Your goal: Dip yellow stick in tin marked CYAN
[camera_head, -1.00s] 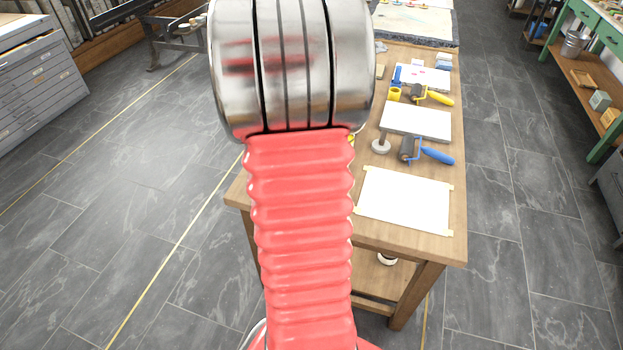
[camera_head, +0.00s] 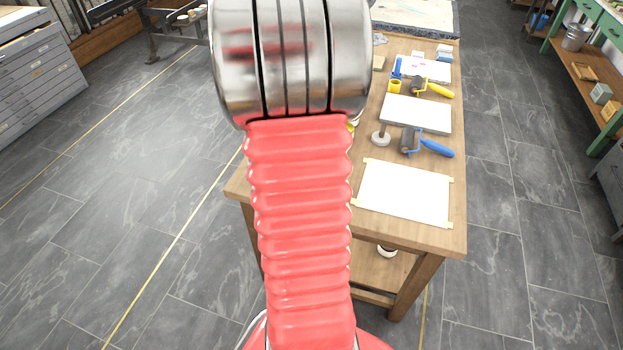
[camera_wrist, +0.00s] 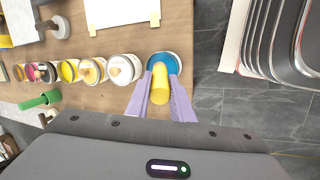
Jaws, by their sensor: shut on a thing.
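My gripper (camera_wrist: 160,88) shows in the wrist view, its two pale purple fingers shut on the yellow stick (camera_wrist: 160,84). The stick's near end faces the camera. Behind it is a round tin with blue contents (camera_wrist: 164,59), its rim partly hidden by the stick and fingers. I cannot tell whether the stick's far end is above the blue or in it. No lettering on this tin can be read. In the head view my arm hides the gripper, the stick and this tin.
A row of open tins (camera_wrist: 90,70) runs left of the blue tin on the wooden table (camera_head: 400,236). A green cylinder (camera_wrist: 40,101) lies nearby. A taped white sheet (camera_head: 405,192), a blue-handled roller (camera_head: 436,148) and a pale slab (camera_head: 416,113) lie on the table. Grey floor surrounds it.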

